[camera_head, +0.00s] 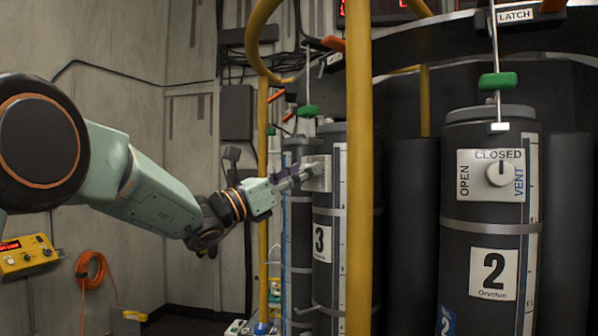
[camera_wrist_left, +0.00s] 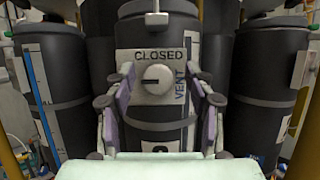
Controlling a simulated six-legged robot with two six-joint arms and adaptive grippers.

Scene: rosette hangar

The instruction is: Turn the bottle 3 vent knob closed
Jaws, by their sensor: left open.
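Bottle 3 (camera_head: 325,275) is a dark cylinder with a white "3" label, partly behind a yellow post in the head view. Its vent plate (camera_wrist_left: 183,57) reads CLOSED at the top and VENT at the right. The round white vent knob (camera_wrist_left: 160,86) sits mid-plate; its dark mark points left, away from CLOSED. My left gripper (camera_head: 303,176) reaches the plate from the left. In the left wrist view its open fingers (camera_wrist_left: 160,98) stand on either side of the knob, with gaps between. The left finger covers the plate's left edge. My right gripper is not in view.
Yellow posts (camera_head: 359,200) stand close to the right of my left gripper. Bottle 2 (camera_head: 487,215) is at the right, its knob (camera_head: 500,173) marked up toward CLOSED. A green-handled latch rod (camera_head: 308,111) hangs above bottle 3. A yellow control box (camera_head: 27,256) is at far left.

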